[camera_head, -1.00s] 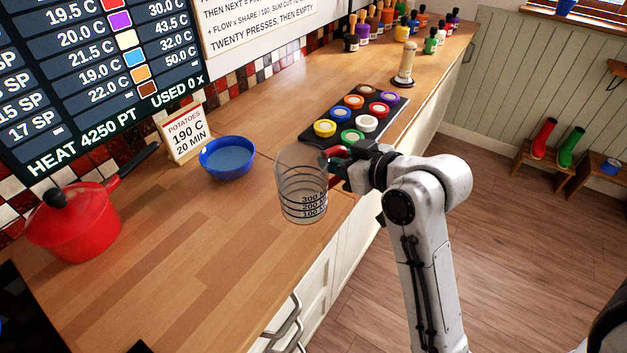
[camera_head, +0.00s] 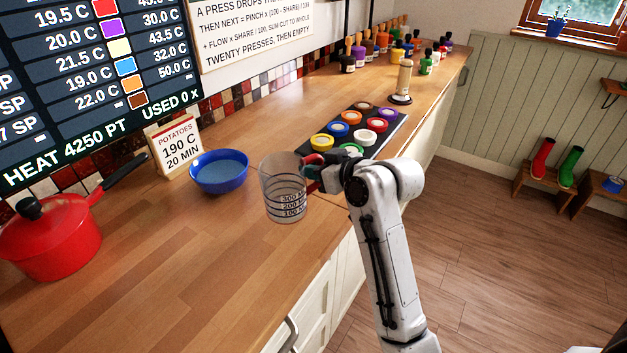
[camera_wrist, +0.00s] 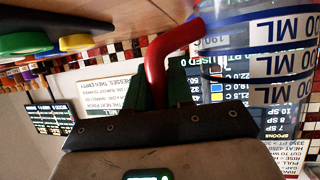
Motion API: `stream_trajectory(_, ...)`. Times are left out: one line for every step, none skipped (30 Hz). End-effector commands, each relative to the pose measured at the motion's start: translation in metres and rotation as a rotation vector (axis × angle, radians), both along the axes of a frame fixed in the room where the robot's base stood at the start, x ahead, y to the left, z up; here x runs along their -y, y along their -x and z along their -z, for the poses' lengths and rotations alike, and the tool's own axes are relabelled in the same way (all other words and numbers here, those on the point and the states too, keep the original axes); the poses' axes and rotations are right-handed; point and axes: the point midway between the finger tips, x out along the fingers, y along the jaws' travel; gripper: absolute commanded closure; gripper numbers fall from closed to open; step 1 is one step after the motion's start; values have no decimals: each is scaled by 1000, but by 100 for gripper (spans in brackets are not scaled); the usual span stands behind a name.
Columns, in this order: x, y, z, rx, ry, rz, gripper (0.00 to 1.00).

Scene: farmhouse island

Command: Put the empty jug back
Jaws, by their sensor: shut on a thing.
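A clear measuring jug (camera_head: 282,190) with dark level lines and a red handle is near the front edge of the counter, and it looks empty. My gripper (camera_head: 318,172) is shut on its handle from the right. In the wrist view the red handle (camera_wrist: 168,62) passes between the green fingers of my gripper (camera_wrist: 168,85). The jug's banded wall (camera_wrist: 278,60) fills the upper right there. The jug stands upright in the head view. I cannot tell whether its base touches the counter.
A blue bowl (camera_head: 219,172) of bluish liquid is left of the jug, by a potatoes card (camera_head: 175,148). A red pot (camera_head: 50,240) is at far left. A dark tray (camera_head: 393,136) of colored lidded pots lies behind my gripper. Bare counter (camera_head: 180,260) is in front of the bowl.

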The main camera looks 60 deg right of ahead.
Motion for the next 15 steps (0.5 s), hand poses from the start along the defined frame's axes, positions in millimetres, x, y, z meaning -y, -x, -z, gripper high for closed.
stream_trajectory(1,-2,3,1,0,0,100)
stream_trajectory(2,-4,5,1,-1,0,100)
stream_trajectory(4,-5,10,-2,-2,1,100)
stream_trajectory(3,-4,15,-2,-4,0,100)
stream_trajectory(3,-4,20,-2,-4,0,100)
stream_trajectory(3,-4,25,-1,-3,0,100)
stream_trajectory(3,-4,29,-2,-2,1,100)
stream_trajectory(3,-4,32,-2,-2,1,100)
stream_trajectory(3,-4,34,0,-2,1,100)
stream_trajectory(3,-4,36,1,-1,2,100)
stream_trajectory(3,-4,36,1,0,1,100)
stream_trajectory(3,-4,37,2,0,1,100)
stream_trajectory(3,-4,37,2,0,1,100)
stream_trajectory(3,-4,37,2,0,1,100)
stream_trajectory(3,-4,37,2,0,1,100)
